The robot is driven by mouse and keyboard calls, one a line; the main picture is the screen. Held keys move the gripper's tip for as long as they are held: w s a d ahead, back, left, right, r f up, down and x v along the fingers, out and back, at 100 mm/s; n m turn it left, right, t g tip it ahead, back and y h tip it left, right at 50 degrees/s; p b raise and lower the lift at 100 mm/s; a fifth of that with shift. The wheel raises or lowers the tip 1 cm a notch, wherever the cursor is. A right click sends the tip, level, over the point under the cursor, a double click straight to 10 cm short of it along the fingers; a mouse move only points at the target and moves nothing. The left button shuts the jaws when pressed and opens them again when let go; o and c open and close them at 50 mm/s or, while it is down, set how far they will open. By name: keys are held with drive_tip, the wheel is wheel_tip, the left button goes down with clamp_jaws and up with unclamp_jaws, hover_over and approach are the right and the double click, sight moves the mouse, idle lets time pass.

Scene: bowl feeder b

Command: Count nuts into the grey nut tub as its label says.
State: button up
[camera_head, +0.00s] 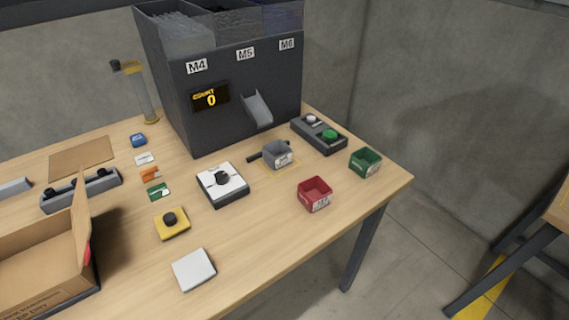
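The grey nut tub (277,155) sits on the table inside a yellow marked outline, in front of the feeder's chute (257,108). Its label is too small to read, and its inside looks empty from here. The dark bowl feeder (235,100) has bins marked M4, M5 and M6. Its display (210,97) shows 0. A white box with a black knob (222,182) stands left of the tub. A dark control box (319,133) with a white button and a green button (329,135) stands behind and right of the tub. My gripper is not in view.
A red tub (315,194) and a green tub (365,162) stand near the table's right edge. A yellow box with a black button (171,223), a white pad (193,270) and several small cards lie left. An open cardboard box (45,265) is front left.

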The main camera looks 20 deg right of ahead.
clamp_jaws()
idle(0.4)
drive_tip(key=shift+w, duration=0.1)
